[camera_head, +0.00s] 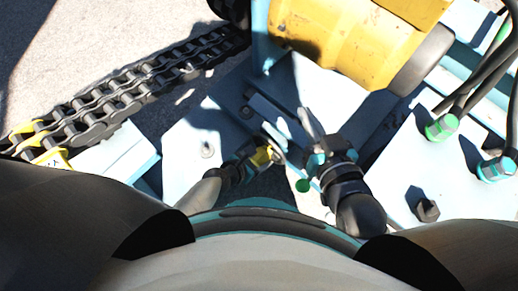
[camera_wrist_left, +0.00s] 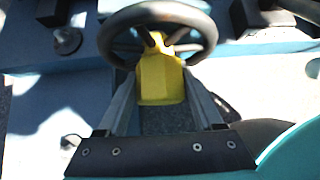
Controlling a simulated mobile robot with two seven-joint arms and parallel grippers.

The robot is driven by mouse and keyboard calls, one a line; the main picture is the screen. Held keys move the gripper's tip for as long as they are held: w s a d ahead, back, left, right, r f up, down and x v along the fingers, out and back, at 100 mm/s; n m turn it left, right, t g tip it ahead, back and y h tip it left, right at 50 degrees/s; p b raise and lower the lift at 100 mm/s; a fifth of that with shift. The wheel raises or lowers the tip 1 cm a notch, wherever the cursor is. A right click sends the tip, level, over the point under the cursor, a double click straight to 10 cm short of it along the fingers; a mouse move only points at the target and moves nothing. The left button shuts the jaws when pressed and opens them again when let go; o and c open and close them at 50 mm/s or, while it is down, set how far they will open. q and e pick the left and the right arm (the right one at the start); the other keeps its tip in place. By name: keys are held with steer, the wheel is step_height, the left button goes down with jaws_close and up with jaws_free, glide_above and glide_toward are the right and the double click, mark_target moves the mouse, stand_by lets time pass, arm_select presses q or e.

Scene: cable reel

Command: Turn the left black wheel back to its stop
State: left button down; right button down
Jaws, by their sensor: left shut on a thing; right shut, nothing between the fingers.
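The black wheel (camera_wrist_left: 205,32) is at the upper middle of the left wrist view, with spokes and a yellow part (camera_wrist_left: 160,80) at its hub. My left gripper (camera_wrist_left: 161,88) has one finger on each side of the yellow part and is shut on it; the fingertips are partly hidden under the wheel's rim. In the head view the yellow part (camera_head: 262,156) shows at the end of my left gripper (camera_head: 256,158); the wheel is hard to make out there. My right gripper (camera_head: 309,122) is shut and empty, a little to the right.
A large yellow cylinder (camera_head: 345,45) is above the grippers. A black chain (camera_head: 120,95) runs along the upper left. Black cables with green connectors (camera_head: 441,127) stand at the right. A dark knob (camera_head: 427,209) is on the light blue panel at lower right.

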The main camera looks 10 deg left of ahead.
arm_select(q)
steer(key=shift+h, duration=0.3)
arm_select(e)
steer(key=shift+w+r, duration=0.1)
steer(key=shift+r, duration=0.05)
arm_select(q)
steer(key=shift+a+n+g, duration=0.1)
steer(key=shift+n+g, duration=0.2)
steer(key=shift+f+n+g+h+b, duration=0.1)
steer(key=shift+n+g+h+b, duration=0.45)
steer(key=shift+h, duration=0.65)
steer(key=shift+n+g+h, duration=0.45)
steer(key=shift+n+h, duration=0.1)
steer(key=shift+h, duration=0.25)
arm_select(e)
steer(key=shift+s+a+r+m+t+y, duration=0.15)
steer(key=shift+s+a+r+t+y, duration=0.2)
steer(key=shift+t, duration=0.35)
steer(key=shift+s+a+r+m+t+y, duration=0.2)
steer(key=shift+a+r+t, duration=0.2)
steer(key=shift+t, duration=0.3)
arm_select(q)
steer(key=shift+c, duration=0.3)
jaws_free()
steer(key=shift+a, duration=0.1)
